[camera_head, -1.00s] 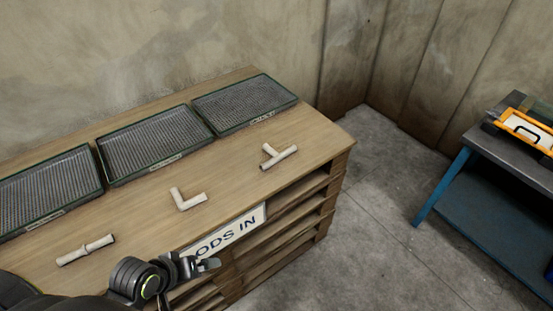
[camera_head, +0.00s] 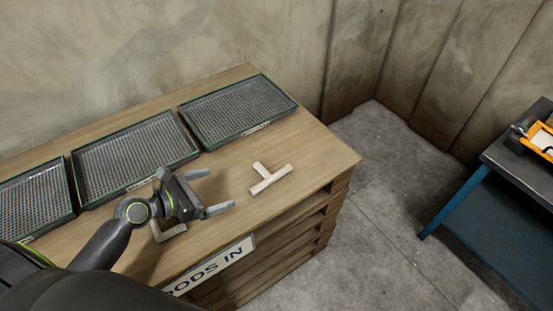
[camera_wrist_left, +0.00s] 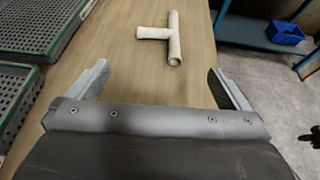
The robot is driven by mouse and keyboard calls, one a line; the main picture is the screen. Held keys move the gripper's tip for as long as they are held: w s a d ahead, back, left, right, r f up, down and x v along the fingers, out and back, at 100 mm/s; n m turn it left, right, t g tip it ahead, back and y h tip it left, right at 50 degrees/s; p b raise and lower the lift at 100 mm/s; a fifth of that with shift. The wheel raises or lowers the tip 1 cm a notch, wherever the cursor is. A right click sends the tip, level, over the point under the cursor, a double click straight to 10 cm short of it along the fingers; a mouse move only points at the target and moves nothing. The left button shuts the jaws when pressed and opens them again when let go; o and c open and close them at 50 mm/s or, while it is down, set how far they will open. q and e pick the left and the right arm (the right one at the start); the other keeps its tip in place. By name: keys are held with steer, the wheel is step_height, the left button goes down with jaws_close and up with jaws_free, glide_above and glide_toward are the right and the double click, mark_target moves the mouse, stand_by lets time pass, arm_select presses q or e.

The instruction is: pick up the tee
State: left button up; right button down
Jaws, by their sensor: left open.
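The tee (camera_head: 268,178) is a pale T-shaped pipe fitting lying on the right part of the wooden bench top (camera_head: 310,155). It also shows in the left wrist view (camera_wrist_left: 172,36), ahead of the fingers and apart from them. My left gripper (camera_head: 214,192) is open and empty, above the bench to the left of the tee, with its fingers pointing toward it. In the left wrist view the two fingers (camera_wrist_left: 158,82) are spread wide. My right gripper is not in view.
An elbow fitting (camera_head: 172,232) lies partly hidden under my left gripper. Green-rimmed mesh trays (camera_head: 240,106) line the back of the bench. A blue table (camera_head: 470,200) stands at the right beyond open floor.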

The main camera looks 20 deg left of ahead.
mark_target(262, 173)
arm_select(q)
steer(key=shift+w+d, duration=0.1)
steer(key=shift+w, duration=0.3)
steer(key=x, duration=0.5)
steer(key=shift+d, duration=0.45)
steer(key=x, duration=0.3)
steer(key=shift+w+f, duration=0.15)
steer(key=shift+w, duration=0.05)
steer(key=shift+b+x, duration=0.35)
steer(key=shift+x, duration=0.55)
steer(key=x, duration=0.5)
steer(key=shift+w+a+f+b, duration=0.1)
steer(key=shift+a+f+b, duration=0.1)
steer(key=shift+b, duration=0.1)
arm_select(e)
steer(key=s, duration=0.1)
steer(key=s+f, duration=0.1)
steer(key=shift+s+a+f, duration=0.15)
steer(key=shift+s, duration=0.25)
arm_select(q)
steer(key=shift+r, duration=0.1)
steer(key=c, duration=1.1)
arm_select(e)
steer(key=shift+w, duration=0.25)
